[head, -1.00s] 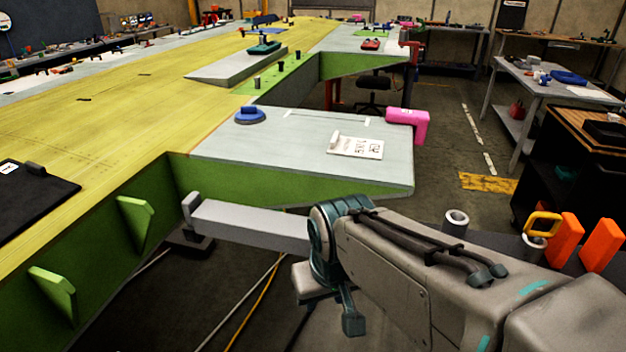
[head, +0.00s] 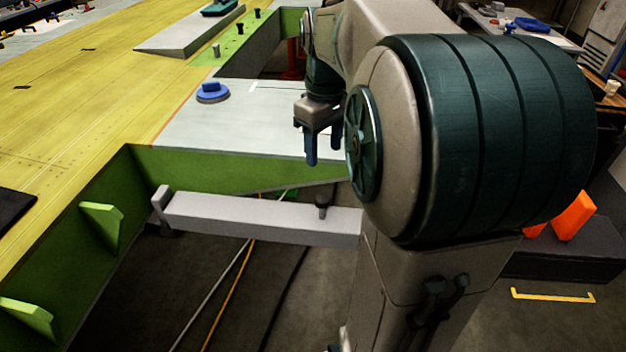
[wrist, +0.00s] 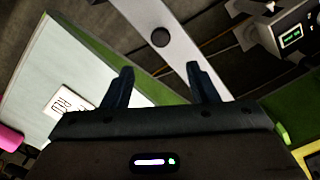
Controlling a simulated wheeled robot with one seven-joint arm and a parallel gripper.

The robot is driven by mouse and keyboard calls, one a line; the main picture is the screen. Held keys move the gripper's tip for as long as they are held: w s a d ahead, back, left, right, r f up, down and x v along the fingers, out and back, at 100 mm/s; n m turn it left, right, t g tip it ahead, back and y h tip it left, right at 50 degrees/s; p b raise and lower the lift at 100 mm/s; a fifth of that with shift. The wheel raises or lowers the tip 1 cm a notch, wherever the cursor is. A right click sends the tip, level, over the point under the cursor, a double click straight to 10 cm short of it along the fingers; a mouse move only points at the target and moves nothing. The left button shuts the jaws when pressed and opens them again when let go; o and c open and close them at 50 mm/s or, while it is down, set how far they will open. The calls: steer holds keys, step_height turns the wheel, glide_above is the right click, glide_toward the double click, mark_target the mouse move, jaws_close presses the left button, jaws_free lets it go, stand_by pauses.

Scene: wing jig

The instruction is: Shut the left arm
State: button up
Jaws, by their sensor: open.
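The left arm appears to be the long grey bar (head: 250,218) in the head view. It starts at an upright grey end piece by the green wing edge and sticks out to the right over the floor. A dark knob (head: 322,204) stands on top of it; my arm hides its right end. My gripper (head: 322,155) points down with blue fingers apart, empty, above and beyond the knob. In the wrist view the bar (wrist: 180,62) and round dark knob (wrist: 160,37) lie ahead of my open fingers (wrist: 160,76), apart from them.
The grey wing panel (head: 185,125) with its green edge (head: 220,170) lies just behind the bar, with a blue knob (head: 212,92) on it. Green brackets (head: 102,220) jut out at left. Cables run on the floor below. A white card (wrist: 70,98) shows in the wrist view.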

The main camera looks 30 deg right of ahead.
mark_target(322, 197)
step_height(322, 197, down, 13)
steer(key=shift+r, duration=0.1)
steer(key=shift+a, duration=0.1)
jaws_close()
